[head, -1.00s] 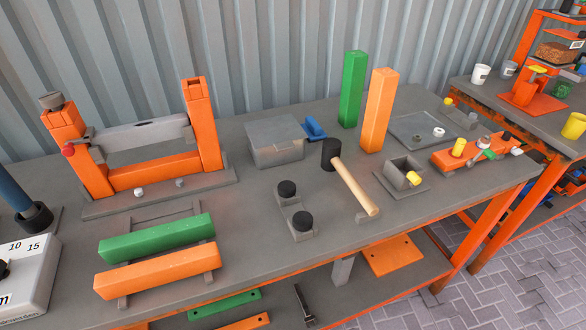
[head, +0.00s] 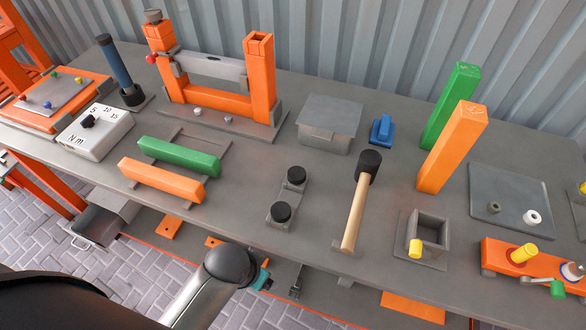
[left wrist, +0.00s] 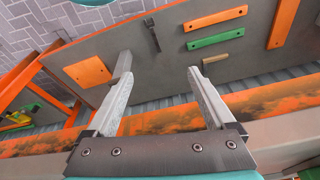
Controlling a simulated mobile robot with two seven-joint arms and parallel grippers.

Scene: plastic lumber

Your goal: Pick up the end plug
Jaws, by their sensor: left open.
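Two black round caps, which look like end plugs, sit on a small grey stand in the middle of the bench: a nearer plug (head: 281,212) and a farther plug (head: 296,176). Which one is meant I cannot tell. My left arm comes in at the bottom left of the head view, and its hand there is mostly hidden below the bench's front edge. In the left wrist view my left gripper (left wrist: 160,64) is open and empty, with the lower shelf behind its fingers. No plug shows in that view. My right gripper is not in view.
A mallet (head: 356,205) lies right of the plug stand. A green beam (head: 180,157) and an orange beam (head: 162,180) lie left of it. A lidded grey box (head: 328,124) stands behind. An orange post (head: 452,148) and a green post (head: 452,105) stand upright at the right.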

